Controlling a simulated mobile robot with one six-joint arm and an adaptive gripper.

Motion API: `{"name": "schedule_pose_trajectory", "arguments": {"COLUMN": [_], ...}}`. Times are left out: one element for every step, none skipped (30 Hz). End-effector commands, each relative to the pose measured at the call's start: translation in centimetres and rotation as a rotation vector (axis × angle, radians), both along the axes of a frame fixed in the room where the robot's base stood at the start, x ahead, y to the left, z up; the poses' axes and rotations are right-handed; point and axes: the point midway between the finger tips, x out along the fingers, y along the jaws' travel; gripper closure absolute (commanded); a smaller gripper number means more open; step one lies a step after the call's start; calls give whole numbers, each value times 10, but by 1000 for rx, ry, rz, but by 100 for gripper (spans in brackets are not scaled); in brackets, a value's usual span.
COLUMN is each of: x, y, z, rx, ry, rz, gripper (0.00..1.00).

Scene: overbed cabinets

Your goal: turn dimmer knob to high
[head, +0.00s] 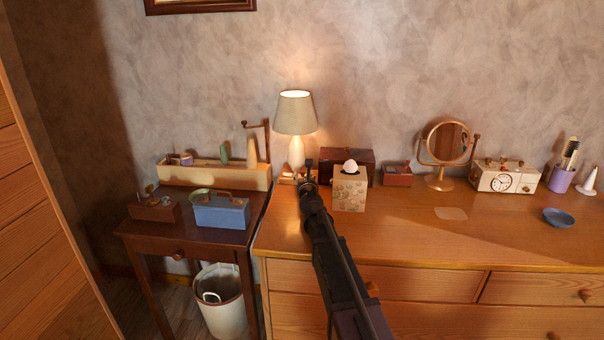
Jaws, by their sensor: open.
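My gripper (309,170) is at the end of my dark arm, which reaches over the dresser's left end. It is open, and its fingertips show small and dark in front of the lamp's foot. The table lamp (295,114) stands lit at the back of the dresser, with a pale shade and a white base. A small light-wood block (288,178) sits just left of my gripper, by the lamp's foot. I cannot make out a dimmer knob on it or its setting; my gripper hides part of this area. I cannot tell whether the fingers touch anything.
A floral tissue box (350,190) stands close right of my gripper, with a dark wooden box (360,158) behind. A side table (185,231) stands left. The dresser's front middle (400,233) is clear.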

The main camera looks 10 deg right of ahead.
Motion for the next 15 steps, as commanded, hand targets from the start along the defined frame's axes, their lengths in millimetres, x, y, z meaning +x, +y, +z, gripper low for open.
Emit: {"name": "schedule_pose_trajectory", "arguments": {"x": [10,14,18,20,22,25,27,28,30,30,31,31,32,32,32], "y": [0,0,0,0,0,0,0,0,0,0,0,0,0,0,0], "z": [0,0,0,0,0,0,0,0,0,0,0,0,0,0,0], "rx": [0,0,0,0,0,0,0,0,0,0,0,0,0,0,0], "ry": [0,0,0,0,0,0,0,0,0,0,0,0,0,0,0], "rz": [0,0,0,0,0,0,1,1,1,1,1,1,1,1,1], "gripper": [38,38,38,38,38,38,38,38,38,38,38,38,38,38,38]}}
